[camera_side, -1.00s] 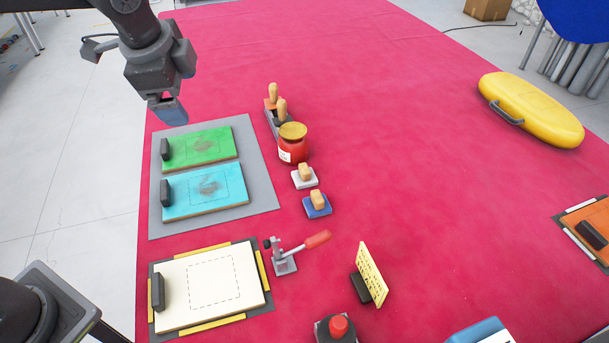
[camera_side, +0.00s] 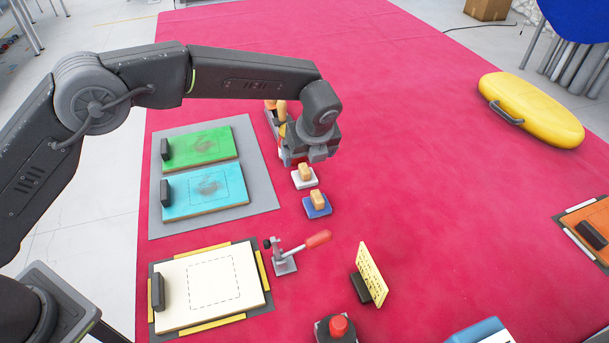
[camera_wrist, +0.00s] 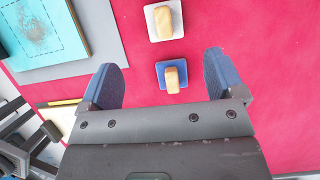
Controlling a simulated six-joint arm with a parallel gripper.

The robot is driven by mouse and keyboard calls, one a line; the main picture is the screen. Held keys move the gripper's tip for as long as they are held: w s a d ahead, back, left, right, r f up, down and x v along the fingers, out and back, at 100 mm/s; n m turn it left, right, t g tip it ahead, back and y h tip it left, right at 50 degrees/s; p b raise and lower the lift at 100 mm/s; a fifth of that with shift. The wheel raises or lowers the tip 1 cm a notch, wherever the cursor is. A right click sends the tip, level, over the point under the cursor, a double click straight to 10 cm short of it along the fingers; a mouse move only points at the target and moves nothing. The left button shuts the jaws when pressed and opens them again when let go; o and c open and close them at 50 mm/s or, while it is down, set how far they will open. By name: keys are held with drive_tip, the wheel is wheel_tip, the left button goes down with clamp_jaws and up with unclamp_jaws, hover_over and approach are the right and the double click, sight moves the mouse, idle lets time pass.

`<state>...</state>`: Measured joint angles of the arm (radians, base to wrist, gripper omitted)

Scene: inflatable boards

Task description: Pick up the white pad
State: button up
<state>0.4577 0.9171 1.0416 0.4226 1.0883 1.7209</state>
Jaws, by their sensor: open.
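The white pad (camera_side: 312,183) is a small white block with a tan wooden grip, lying on the pink table. In the wrist view the white pad (camera_wrist: 152,31) is near the top edge, beyond my fingertips. My gripper (camera_wrist: 163,75) is open and empty, with two blue fingers apart. In the side view my gripper (camera_side: 306,155) hangs just above and behind the white pad, and its fingers are hard to make out. The blue pad (camera_side: 317,211), with a like grip, lies just nearer; in the wrist view the blue pad (camera_wrist: 160,70) shows between my fingers.
A grey mat (camera_side: 263,190) with green (camera_side: 200,144) and cyan (camera_side: 187,204) boards lies left. A cream board (camera_side: 175,300), a red-handled clamp (camera_side: 285,262) and a yellow sign (camera_side: 371,273) stand nearer. My gripper mostly hides a red jar.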

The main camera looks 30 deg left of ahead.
sight(305, 169)
drive_tip(key=x, duration=0.5)
drive_tip(key=shift+f, duration=0.15)
drive_tip(key=shift+x, duration=2.65)
drive_tip(key=shift+w+d, duration=0.15)
drive_tip(key=shift+w, duration=0.05)
drive_tip(key=c, duration=1)
